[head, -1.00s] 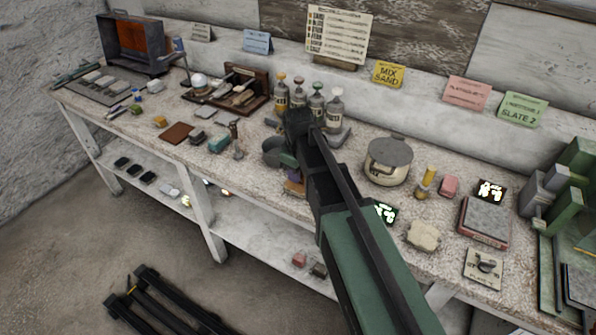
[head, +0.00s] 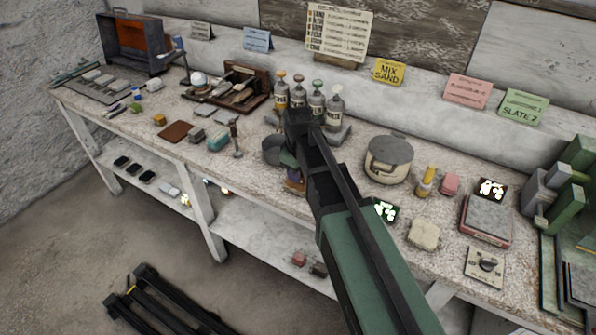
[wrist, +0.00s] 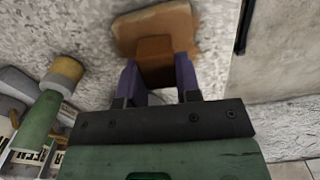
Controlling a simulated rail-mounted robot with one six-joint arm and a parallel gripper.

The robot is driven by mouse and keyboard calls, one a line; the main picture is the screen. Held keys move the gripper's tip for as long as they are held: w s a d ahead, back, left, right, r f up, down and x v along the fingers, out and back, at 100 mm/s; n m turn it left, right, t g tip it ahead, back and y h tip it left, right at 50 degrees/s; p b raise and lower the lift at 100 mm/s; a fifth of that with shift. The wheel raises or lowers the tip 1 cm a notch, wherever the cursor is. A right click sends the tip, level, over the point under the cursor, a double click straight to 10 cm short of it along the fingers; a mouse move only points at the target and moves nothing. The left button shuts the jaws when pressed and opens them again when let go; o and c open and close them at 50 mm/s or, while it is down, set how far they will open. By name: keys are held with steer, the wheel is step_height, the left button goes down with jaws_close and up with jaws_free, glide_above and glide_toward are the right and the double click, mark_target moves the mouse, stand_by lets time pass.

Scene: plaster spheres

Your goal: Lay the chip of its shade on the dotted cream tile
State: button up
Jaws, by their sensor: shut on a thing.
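My gripper (wrist: 158,82) has its two purple fingers shut on a brown block (wrist: 155,52). A tan, rounded slab (wrist: 160,22) shows just beyond the block, over the speckled bench top. I cannot tell whether the slab is joined to the block or lies under it. I cannot pick out the dotted cream tile for sure in either view.
A lidded round pot (head: 389,160) stands to the right. A brown flat square (head: 176,131) lies left. A lower shelf (head: 250,222) runs below.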

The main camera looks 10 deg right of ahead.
steer(key=shift+f, duration=0.3)
steer(key=o, duration=1)
step_height(320, 180, up, 4)
steer(key=p, duration=0.3)
steer(key=shift+r+p, duration=0.1)
steer(key=shift+p, duration=0.25)
